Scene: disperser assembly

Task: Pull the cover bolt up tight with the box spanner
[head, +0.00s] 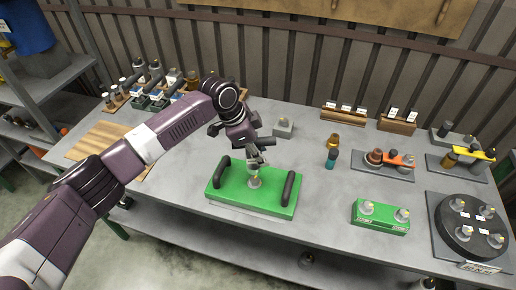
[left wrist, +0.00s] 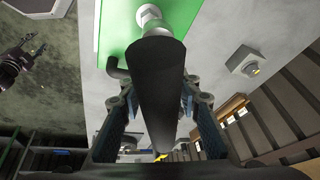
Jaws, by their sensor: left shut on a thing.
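My left gripper (head: 258,156) is above the green cover (head: 225,190), which has two black handles and lies near the table's front edge. In the left wrist view the fingers are shut around a dark cylinder, which looks like the box spanner (left wrist: 160,85). Its far end points at the pale cover bolt (left wrist: 150,15) on the green cover (left wrist: 115,30). The spanner's end overlaps the bolt there, and I cannot tell how far it is seated. In the head view the gripper partly hides the spanner. My right gripper (left wrist: 32,52) shows small at the left wrist view's edge, over the floor.
A small grey block (head: 283,128) stands behind the cover. To the right are a green block with two fittings (head: 380,222), a black round plate (head: 462,238) and a teal-based bottle (head: 331,160). A wooden board (head: 98,140) lies at left. Bare table surrounds the cover.

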